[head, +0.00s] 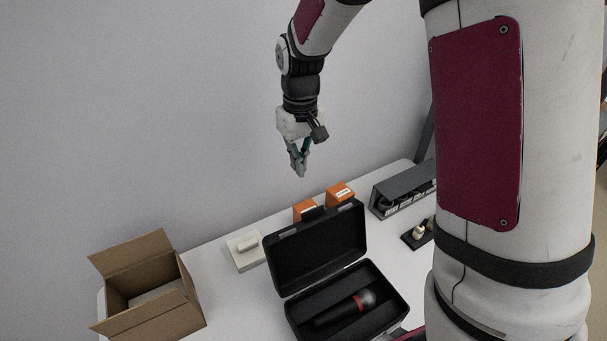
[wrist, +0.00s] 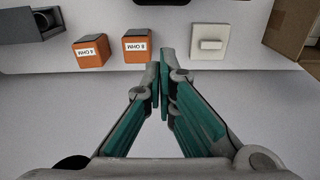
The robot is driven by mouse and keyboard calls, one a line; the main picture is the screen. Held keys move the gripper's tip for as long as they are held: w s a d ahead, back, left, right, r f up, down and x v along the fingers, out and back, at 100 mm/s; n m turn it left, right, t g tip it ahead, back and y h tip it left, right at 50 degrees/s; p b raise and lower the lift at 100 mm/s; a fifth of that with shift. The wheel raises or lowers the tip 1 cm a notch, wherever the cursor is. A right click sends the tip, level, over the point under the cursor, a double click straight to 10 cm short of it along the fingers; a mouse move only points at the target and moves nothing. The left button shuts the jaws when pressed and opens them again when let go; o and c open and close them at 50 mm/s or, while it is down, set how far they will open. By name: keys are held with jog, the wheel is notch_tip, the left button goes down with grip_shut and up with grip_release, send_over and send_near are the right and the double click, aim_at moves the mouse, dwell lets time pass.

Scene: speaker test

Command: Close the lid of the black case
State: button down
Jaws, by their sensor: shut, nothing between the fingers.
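The black case (head: 318,246) stands open on the white table in the head view, its lid raised and leaning back toward the wall side. A microphone (head: 345,308) with a dark body, a red ring and a grey head lies in the case's base. My gripper (head: 298,172) is up in the air behind and above the lid, apart from it. In the wrist view my gripper (wrist: 162,70) points down past the table's back edge, its teal-padded fingers together at the tips and empty. Only a dark edge of the case (wrist: 160,2) shows at the top there.
Orange boxes (head: 339,195) stand behind the lid, near the back edge of the white table (head: 215,289). A white block with a knob (head: 245,251) and an open cardboard box (head: 160,318) are at left. A grey bin (head: 400,190) and a small black stand (head: 417,237) are at right.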

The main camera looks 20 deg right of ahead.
jog(key=s+f+p, duration=0.2)
jog(key=s+f, duration=0.1)
jog(key=f, duration=0.5)
jog(key=shift+s+d+f+p, duration=0.25)
jog(key=shift+d+f+p, duration=0.1)
jog(key=shift+r, duration=0.1)
